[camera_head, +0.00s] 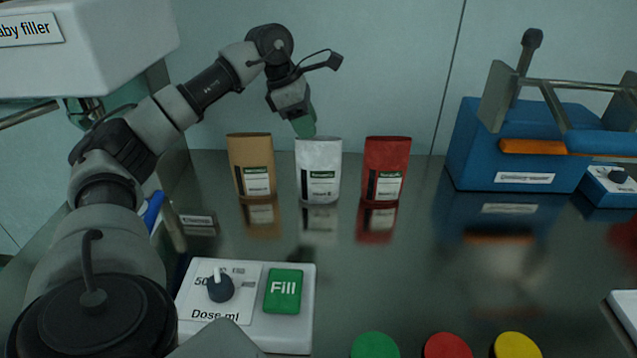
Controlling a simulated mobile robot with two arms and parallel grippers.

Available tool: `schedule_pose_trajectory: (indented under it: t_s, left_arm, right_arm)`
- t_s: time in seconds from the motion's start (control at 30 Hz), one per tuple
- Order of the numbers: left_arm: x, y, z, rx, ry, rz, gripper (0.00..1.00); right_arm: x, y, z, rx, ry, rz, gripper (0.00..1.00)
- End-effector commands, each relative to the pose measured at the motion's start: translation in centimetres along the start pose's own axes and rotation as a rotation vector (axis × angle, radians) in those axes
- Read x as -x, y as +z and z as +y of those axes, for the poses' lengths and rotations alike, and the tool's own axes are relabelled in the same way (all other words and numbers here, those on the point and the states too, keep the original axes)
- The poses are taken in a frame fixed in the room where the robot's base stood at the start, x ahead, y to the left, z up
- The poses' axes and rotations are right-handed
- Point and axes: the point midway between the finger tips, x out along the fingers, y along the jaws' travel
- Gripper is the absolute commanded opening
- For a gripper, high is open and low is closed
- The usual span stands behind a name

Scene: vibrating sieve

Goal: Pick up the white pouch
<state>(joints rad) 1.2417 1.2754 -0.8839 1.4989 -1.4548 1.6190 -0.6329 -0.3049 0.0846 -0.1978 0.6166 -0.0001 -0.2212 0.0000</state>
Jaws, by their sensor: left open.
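The white pouch (319,172) stands upright on the shiny table, in the middle of a row of three pouches. It has a green and white label and a black strip. My left gripper (305,126) is above its top edge, slightly left of the pouch's middle, pointing down. Its green fingertip overlaps the pouch's top edge in the picture; I cannot tell whether it touches. The left gripper is open and holds nothing that I can see. My right gripper is out of view.
A brown pouch (252,166) stands close on the left and a red pouch (386,168) on the right. A filler control box with a green Fill button (283,290) lies in front. A blue sieve machine (520,150) stands at right. Green, red and yellow round things are at the front edge.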

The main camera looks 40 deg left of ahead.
Motion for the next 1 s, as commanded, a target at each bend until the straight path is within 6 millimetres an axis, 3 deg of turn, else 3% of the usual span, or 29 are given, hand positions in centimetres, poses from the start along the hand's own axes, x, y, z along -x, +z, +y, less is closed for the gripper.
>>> schedule_pose_trajectory:
  t_s: [0.33,1.0]
  left_arm:
    - [-4.6,0.3,0.3,0.0,-0.001,0.002,0.42]
    - [-5.2,0.2,0.3,0.0,-0.001,0.001,0.42]
  right_arm:
    - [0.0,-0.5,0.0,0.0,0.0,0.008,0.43]
    - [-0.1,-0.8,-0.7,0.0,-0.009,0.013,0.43]
